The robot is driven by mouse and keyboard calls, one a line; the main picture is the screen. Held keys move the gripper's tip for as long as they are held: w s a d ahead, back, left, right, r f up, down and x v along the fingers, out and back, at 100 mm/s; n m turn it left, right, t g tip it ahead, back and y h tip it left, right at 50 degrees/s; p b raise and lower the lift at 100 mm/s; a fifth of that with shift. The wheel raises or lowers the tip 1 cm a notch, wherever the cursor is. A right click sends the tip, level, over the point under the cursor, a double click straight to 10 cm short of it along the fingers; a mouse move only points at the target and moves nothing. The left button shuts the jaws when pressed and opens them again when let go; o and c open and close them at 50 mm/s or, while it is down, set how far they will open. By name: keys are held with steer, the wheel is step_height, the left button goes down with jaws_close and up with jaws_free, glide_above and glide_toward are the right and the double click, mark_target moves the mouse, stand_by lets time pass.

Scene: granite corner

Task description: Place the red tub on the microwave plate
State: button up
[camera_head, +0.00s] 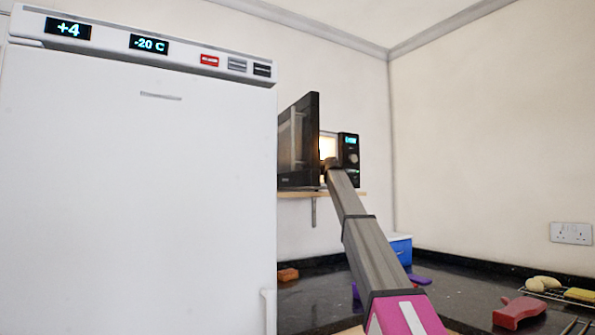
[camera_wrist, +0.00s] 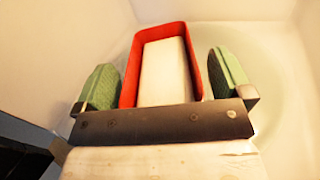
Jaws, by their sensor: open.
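In the wrist view, the red tub (camera_wrist: 128,78) lies between my gripper's two green-padded fingers, with a pale block-shaped area inside its rim. My gripper (camera_wrist: 164,72) is open, with a finger on each side of the tub and a gap visible at least on the right. The tub is inside the lit microwave (camera_head: 349,152), over the pale round microwave plate (camera_wrist: 262,75). Whether the tub's base rests flat on the plate is hidden. In the head view my arm reaches into the microwave, and the tub and plate are hidden there.
The dark microwave door (camera_head: 300,145) stands open on the left of my arm. A shelf (camera_head: 300,194) carries the microwave. A tall white fridge (camera_head: 140,190) fills the left. On the dark counter below are a blue box (camera_head: 401,250), a red item (camera_head: 519,311) and a wire rack (camera_head: 550,294).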

steer(key=shift+r, duration=0.15)
steer(key=v, duration=1.2)
stand_by(0.8)
